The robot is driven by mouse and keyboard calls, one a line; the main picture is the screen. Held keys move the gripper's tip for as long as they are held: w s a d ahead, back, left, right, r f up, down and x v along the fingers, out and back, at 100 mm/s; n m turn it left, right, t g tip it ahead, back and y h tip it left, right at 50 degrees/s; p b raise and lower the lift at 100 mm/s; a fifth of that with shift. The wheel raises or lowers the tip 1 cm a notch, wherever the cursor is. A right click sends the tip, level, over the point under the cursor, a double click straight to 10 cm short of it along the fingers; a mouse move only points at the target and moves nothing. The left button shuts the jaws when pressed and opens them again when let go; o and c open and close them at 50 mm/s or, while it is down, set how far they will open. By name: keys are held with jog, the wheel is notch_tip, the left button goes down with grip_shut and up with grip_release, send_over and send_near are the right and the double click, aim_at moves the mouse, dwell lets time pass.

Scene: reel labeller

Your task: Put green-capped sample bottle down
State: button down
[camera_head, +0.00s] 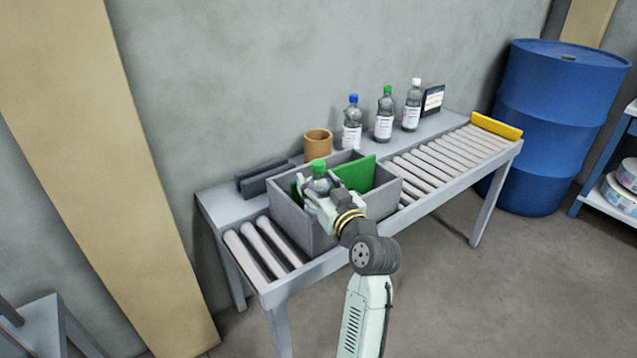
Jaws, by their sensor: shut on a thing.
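A green-capped sample bottle (319,172) is in my gripper (317,190), which is shut on it. Its green cap and clear shoulder show above the gripper; its lower part is hidden. The bottle looks upright, over or inside the left part of a grey open box (290,216) with green panels (354,174). I cannot tell whether its base touches the box floor. The box sits on the roller conveyor table. Another green-capped bottle (384,118) stands on the table's back ledge, between a blue-capped bottle (352,128) and a white-capped bottle (412,108).
A brown cylinder (318,143) and a dark grey holder (264,177) stand behind the box. Bare rollers (440,156) lie to its right, ending at a yellow stop (496,125). A small dark display (433,101) stands at the back. A blue drum (545,125) is beyond the table.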

jog(key=c, duration=0.7)
grip_release()
